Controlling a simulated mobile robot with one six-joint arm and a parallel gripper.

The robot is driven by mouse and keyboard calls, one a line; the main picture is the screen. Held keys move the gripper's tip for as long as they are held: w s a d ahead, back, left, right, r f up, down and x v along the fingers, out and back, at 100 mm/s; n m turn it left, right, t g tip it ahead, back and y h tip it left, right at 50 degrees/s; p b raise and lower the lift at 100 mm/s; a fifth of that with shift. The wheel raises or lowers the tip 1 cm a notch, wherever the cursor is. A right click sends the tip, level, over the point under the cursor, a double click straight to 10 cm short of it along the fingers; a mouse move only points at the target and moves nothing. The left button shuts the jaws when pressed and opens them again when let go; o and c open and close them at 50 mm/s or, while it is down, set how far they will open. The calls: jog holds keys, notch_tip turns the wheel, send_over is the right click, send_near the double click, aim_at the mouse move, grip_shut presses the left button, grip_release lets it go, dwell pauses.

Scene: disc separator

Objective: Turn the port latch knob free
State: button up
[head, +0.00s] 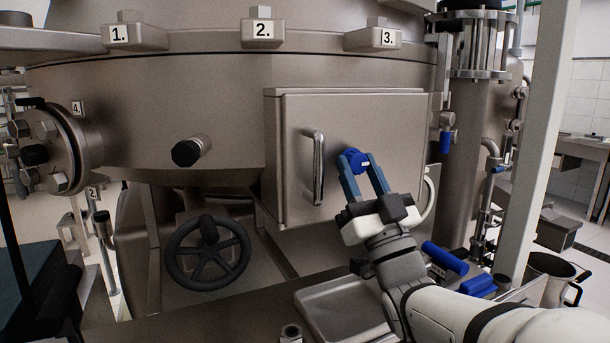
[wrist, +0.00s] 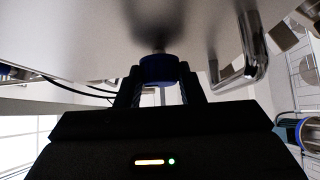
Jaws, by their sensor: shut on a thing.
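The port latch knob is a small round blue knob (head: 355,161) on the front of a grey metal box door (head: 385,120), right of its vertical bar handle (head: 318,168). My gripper (head: 362,170) reaches up to it from below right, with its two blue fingers on either side of the knob. In the wrist view the blue knob (wrist: 158,69) sits between the fingertips (wrist: 160,80), on a short metal stem against the door. The gripper is shut on the knob. The finger contact faces are partly hidden.
A black handwheel (head: 208,252) and a black knob (head: 190,151) are on the left of the machine. A metal tray (head: 345,308) lies below the door. Blue-handled parts (head: 445,258) lie right of my arm. A pale post (head: 540,140) stands at right.

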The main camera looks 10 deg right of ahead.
aim_at(360, 152)
jog(key=shift+r, duration=0.2)
jog(key=o, duration=1)
jog(key=shift+f, duration=0.15)
notch_tip(360, 152, up, 10)
jog(key=shift+r+p, duration=0.1)
jog(key=shift+p, duration=1)
